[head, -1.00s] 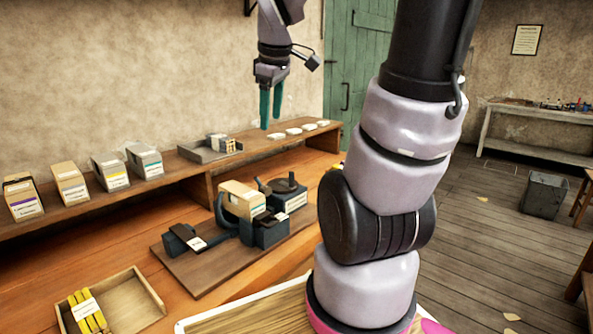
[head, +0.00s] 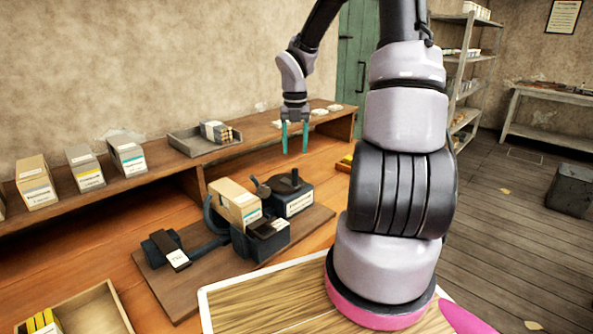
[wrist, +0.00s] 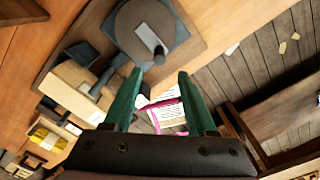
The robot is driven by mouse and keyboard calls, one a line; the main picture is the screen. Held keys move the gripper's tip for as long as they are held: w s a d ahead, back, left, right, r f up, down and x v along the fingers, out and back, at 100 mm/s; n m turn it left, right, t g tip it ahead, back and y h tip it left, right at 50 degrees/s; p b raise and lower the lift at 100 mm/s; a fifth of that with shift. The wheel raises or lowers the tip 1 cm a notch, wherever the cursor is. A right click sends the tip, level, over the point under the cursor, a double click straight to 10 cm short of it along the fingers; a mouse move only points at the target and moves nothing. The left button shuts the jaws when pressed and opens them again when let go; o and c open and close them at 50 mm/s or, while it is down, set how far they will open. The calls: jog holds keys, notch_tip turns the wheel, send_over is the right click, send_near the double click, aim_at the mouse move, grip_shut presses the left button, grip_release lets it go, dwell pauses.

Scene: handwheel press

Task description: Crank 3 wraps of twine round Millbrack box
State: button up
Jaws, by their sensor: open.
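A tan box (head: 234,203) with a white label sits in a dark blue machine (head: 262,240) on a wooden board; its label is too small to read. Right behind it is a dark round handwheel (head: 288,184) with an upright knob, on a blue base with a white label. The wheel and its grey handle (wrist: 148,33) also show in the wrist view, with the tan box (wrist: 75,92) left of the fingers. My gripper (head: 295,150) is open and empty, with its green fingers pointing down above the handwheel. The fingers (wrist: 160,75) are apart in the wrist view.
Several labelled boxes (head: 85,168) stand on the back shelf, with a grey tray (head: 190,141) beside them. A wooden tray (head: 95,311) with yellow items lies at front left. My arm's thick lower links cover the right of the bench. Open floor lies further right.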

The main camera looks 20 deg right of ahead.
aim_at(295, 169)
notch_tip(295, 169, down, 9)
dwell(0.3)
grip_shut()
